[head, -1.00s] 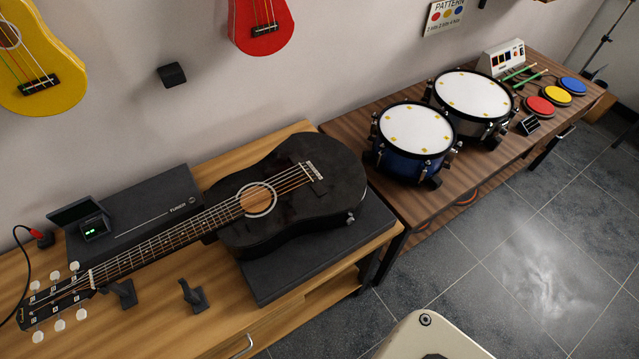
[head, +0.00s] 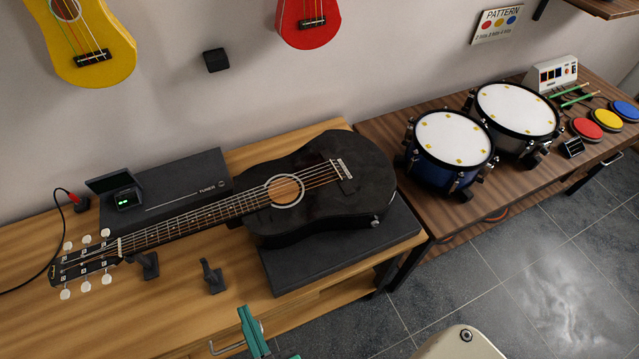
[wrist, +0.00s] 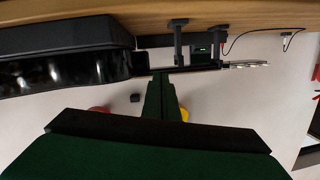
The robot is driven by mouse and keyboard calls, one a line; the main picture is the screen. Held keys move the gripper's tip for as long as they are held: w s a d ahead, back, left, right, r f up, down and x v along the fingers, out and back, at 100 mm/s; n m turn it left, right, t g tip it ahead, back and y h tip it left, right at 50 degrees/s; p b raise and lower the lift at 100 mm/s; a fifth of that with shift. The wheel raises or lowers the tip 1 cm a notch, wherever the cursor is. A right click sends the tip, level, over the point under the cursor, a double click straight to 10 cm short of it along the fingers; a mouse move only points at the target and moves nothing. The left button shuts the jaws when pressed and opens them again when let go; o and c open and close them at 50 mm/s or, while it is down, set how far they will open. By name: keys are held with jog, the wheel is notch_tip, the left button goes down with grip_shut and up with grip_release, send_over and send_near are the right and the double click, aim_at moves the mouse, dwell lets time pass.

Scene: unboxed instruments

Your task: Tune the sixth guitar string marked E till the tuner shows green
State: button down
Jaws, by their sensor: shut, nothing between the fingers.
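The black guitar (head: 325,200) lies face up on a dark block on the wooden table. Its neck points left to the headstock (head: 85,262), which has several white tuning pegs and small letter tags too tiny to read. The tuner (head: 127,198) stands behind the neck and shows small green lights. My green gripper (head: 250,322) is at the bottom of the head view, in front of the table and well right of the headstock. In the wrist view my gripper (wrist: 161,88) is shut and empty; the guitar (wrist: 60,70) shows there upside down, apart from the fingers.
Black stands (head: 213,277) rise from the table near the neck. A dark box marked TUNER (head: 190,180) lies behind it. A red-plugged cable (head: 72,197) curls at the left. Drums (head: 450,140) stand on the right table. The front left tabletop is clear.

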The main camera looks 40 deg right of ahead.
jog(key=w+d+r+m+t, duration=0.1)
jog(key=w+d+r, duration=0.1)
jog(key=w+r, duration=0.5)
jog(key=w+d+r+t, duration=0.1)
jog(key=w+d+r, duration=0.15)
jog(key=w, duration=0.85)
jog(key=w+d+r+n+y, duration=0.2)
jog(key=w+d+r+n, duration=0.25)
jog(key=r, duration=0.25)
jog(key=w+d+r+n+y, duration=0.25)
jog(key=w+d+r, duration=0.2)
jog(key=r, duration=0.35)
jog(key=s+d+f+n+g+h, duration=0.1)
jog(key=s+d+f+n+g, duration=0.1)
jog(key=d, duration=0.4)
jog(key=s+d+f+n+g, duration=0.2)
jog(key=s+d+g, duration=0.2)
jog(key=s+d, duration=0.2)
jog(key=s+d+f+n+g+h, duration=0.1)
jog(key=s+d+f+n+g, duration=0.1)
jog(key=d, duration=0.5)
jog(key=shift+s+d+f+n+g+h, duration=0.2)
jog(key=shift+s+f+n+g+h, duration=0.25)
jog(key=shift+s, duration=0.45)
jog(key=shift+f, duration=0.1)
